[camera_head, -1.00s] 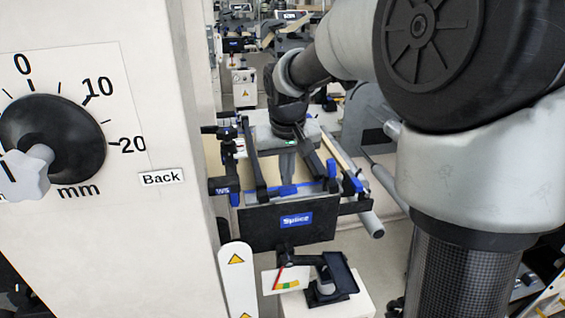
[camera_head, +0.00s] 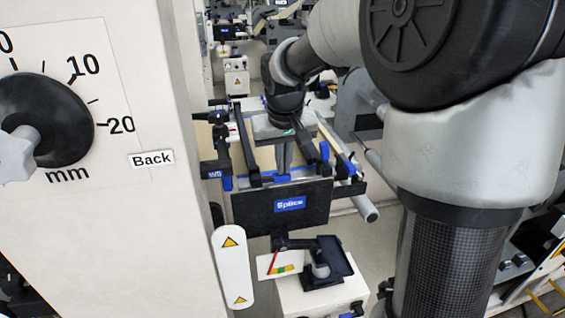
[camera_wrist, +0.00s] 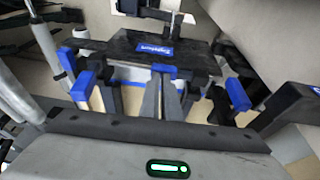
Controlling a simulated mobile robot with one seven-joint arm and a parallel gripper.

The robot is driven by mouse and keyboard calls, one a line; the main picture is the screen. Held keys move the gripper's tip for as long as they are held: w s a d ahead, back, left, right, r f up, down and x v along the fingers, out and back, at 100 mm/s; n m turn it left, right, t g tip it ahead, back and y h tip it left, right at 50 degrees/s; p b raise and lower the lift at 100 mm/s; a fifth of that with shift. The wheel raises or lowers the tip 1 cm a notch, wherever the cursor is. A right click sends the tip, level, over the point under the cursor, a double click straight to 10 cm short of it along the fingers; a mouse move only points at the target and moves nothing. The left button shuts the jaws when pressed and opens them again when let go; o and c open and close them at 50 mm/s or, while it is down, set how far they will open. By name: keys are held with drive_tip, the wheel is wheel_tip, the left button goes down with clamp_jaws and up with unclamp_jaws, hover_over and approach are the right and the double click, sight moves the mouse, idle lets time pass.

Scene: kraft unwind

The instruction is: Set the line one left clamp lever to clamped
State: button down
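The splice station is a black board with a blue label (camera_head: 290,205), with black bars and blue-tipped levers behind it. Blue-tipped parts show at its left (camera_head: 226,183) and right (camera_head: 325,151). In the wrist view, a blue-ended lever (camera_wrist: 83,86) stands left of my fingers, another (camera_wrist: 237,95) stands right, and a blue piece (camera_wrist: 163,68) lies just beyond the fingertips. I cannot tell which one is the line one left clamp lever, or its setting. My gripper (camera_wrist: 161,84) points down over the station, its two grey fingers close together with a narrow gap; nothing is visibly held.
A white panel with a black millimetre dial (camera_head: 45,120) fills the left side. A grey roller end (camera_head: 366,209) sticks out at the right. Similar machines stand behind.

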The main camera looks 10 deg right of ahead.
wheel_tip(320, 180, up, 5)
drive_tip(key=p, duration=0.4)
drive_tip(key=shift+r, duration=0.1)
drive_tip(key=b+v, duration=0.1)
drive_tip(key=v, duration=0.7)
drive_tip(key=s+f+t+p, duration=0.1)
drive_tip(key=s+t+p, duration=0.1)
drive_tip(key=s, duration=2.1)
drive_tip(key=shift+a+f+y, duration=0.25)
drive_tip(key=shift+a+y, duration=0.05)
drive_tip(key=shift+a, duration=0.05)
drive_tip(key=shift+w, duration=0.1)
